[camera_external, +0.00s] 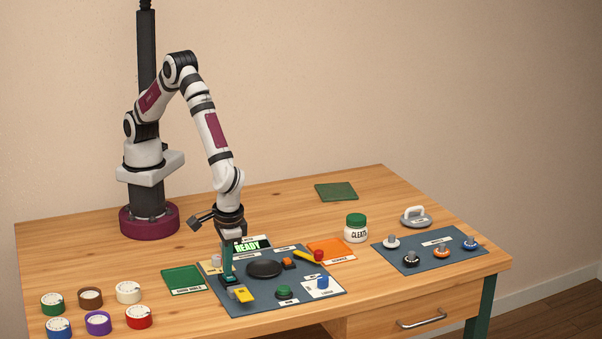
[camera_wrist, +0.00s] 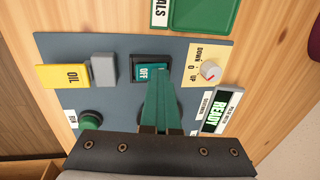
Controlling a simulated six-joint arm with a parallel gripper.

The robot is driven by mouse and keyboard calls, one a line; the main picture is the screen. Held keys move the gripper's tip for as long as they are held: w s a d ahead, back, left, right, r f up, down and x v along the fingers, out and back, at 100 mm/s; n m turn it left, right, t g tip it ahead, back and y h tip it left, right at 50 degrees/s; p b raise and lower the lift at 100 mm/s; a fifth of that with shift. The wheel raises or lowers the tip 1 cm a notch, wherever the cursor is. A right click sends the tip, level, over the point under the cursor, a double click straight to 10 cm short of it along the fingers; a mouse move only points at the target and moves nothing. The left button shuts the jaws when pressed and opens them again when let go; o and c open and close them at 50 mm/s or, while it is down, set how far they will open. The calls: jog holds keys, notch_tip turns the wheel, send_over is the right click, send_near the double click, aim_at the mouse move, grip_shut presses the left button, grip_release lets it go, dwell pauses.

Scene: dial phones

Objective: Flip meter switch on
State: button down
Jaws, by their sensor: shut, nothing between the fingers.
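A teal rocker switch (camera_wrist: 149,73) marked OFF sits in a black frame on the dark blue-grey panel (camera_wrist: 195,48). I cannot read a label naming it as the meter switch. My gripper (camera_wrist: 161,85) has its green fingers closed together, empty, at the switch's lower right part in the wrist view, hiding some of it. I cannot tell whether the fingertips touch it. In the external view my gripper (camera_external: 228,272) points down over the front left part of the panel. A display (camera_wrist: 218,112) reading READY is lit beside the switch.
Near the switch are a grey block (camera_wrist: 103,69), a yellow OIL piece (camera_wrist: 62,76), a knob (camera_wrist: 210,70) marked DOWN, 0, UP, and a green button (camera_wrist: 90,118). A green tray (camera_external: 182,278) lies left of the panel. A second panel (camera_external: 425,265) with several knobs is at right.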

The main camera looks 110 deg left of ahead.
jog(key=shift+w+f, duration=0.2)
jog(key=shift+f, duration=0.25)
jog(key=shift+d+r, duration=0.1)
notch_tip(320, 180, up, 15)
jog(key=w+d, duration=0.1)
jog(key=shift+d, duration=0.15)
send_near(231, 278)
jog(key=s+a+f, duration=0.1)
jog(key=f, duration=0.1)
jog(key=a+f, duration=0.1)
jog(key=f, duration=0.1)
jog(key=s+a+f, duration=0.1)
jog(key=f, duration=0.2)
jog(key=shift+s, duration=0.35)
